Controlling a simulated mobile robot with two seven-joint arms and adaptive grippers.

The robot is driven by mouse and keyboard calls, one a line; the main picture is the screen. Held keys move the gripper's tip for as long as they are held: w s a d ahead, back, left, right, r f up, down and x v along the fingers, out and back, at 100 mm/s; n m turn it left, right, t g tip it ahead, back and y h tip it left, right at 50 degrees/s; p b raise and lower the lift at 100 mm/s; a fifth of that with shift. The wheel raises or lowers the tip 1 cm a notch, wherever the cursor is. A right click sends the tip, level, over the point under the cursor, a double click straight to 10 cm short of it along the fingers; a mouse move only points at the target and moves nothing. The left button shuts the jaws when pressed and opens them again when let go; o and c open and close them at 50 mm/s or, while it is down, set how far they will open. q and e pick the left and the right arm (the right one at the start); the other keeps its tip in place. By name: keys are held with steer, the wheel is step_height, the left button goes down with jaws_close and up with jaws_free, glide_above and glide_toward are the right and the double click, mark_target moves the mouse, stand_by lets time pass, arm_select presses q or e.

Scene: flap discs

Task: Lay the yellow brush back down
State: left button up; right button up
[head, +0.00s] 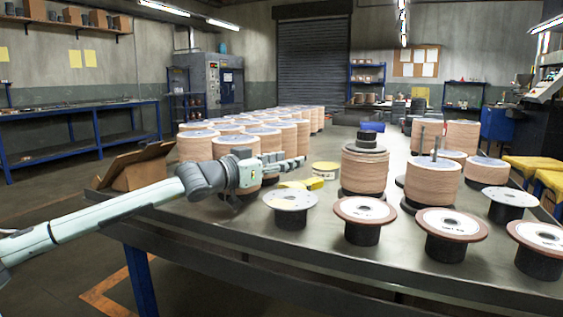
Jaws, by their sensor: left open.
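The yellow brush (314,183) appears to be the low yellow piece lying on the dark table (215,220), just behind a grey-topped flap-disc stand (290,199). Its shape is small and its near edge is partly hidden by that stand. My left gripper (298,163) is open, reaching in from the left above and slightly behind the brush, in front of the stacked discs. I see nothing between its fingers, and a gap shows between it and the brush. My right gripper is not in view.
A round yellow-topped tin (325,168) stands behind the brush. Tall disc stacks (365,172) stand to the right, and several flanged spools (453,222) line the front right. Many disc stacks fill the back left. An open cardboard box (138,170) sits at the left edge.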

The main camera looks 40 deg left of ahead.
arm_select(q)
steer(key=shift+s+f, duration=0.1)
steer(key=shift+s+a+f, duration=0.1)
steer(key=shift+s+a, duration=0.05)
steer(key=shift+s, duration=0.5)
steer(key=shift+s+a, duration=0.1)
steer(key=shift+s, duration=0.55)
steer(key=shift+s+a+r, duration=0.15)
steer(key=shift+s, duration=1.05)
steer(key=shift+s+a+r, duration=0.1)
steer(key=shift+s+a, duration=0.05)
steer(key=shift+s, duration=1)
